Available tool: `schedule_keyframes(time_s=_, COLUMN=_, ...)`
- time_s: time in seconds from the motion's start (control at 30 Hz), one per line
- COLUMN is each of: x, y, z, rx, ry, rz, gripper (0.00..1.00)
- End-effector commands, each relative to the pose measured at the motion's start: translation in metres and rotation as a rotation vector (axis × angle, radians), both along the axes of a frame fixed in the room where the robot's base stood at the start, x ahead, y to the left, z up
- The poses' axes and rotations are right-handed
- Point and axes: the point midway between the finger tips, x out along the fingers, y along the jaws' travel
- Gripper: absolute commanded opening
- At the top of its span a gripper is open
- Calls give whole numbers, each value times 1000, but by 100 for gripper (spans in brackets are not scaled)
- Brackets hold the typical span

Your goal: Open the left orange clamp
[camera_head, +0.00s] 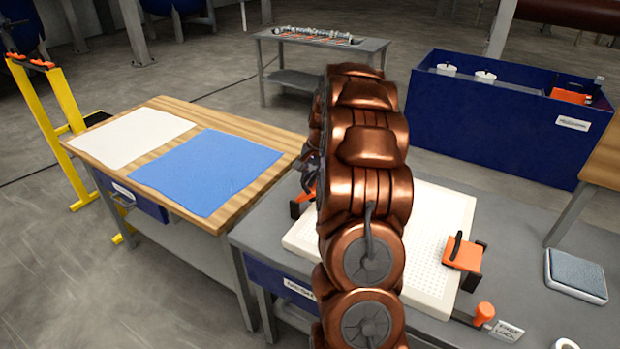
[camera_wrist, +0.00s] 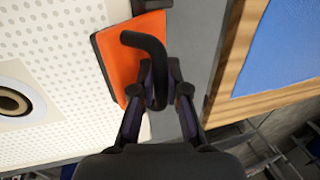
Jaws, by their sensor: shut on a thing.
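The left orange clamp (camera_head: 299,206) sits at the left edge of the white perforated plate (camera_head: 455,200). It also shows in the wrist view as an orange block (camera_wrist: 118,62) with a curved black handle (camera_wrist: 147,42). My gripper (camera_wrist: 160,92) is shut on this handle, with one finger on each side of it. In the head view my copper-coloured arm hides most of the left clamp and nearly all of the gripper. The right orange clamp (camera_head: 463,255) sits at the plate's right edge with its black handle upright.
A wooden-topped table (camera_head: 215,215) with a white cloth (camera_head: 128,138) and a blue cloth (camera_head: 207,170) stands to the left. An orange knob (camera_head: 484,313) and a blue-grey pad (camera_head: 576,274) are at the right. A blue tub (camera_head: 490,125) stands behind.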

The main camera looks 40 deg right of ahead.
Motion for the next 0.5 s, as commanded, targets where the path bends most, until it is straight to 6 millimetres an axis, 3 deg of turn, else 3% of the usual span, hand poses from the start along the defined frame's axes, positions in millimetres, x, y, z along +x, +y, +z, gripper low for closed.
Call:
schedule_keyframes(time_s=0.23, x=13, y=2, z=4, rx=-4, ry=-3, rz=1, gripper=1)
schedule_keyframes(time_s=0.5, x=14, y=3, z=4, rx=-4, ry=-3, rz=1, gripper=1)
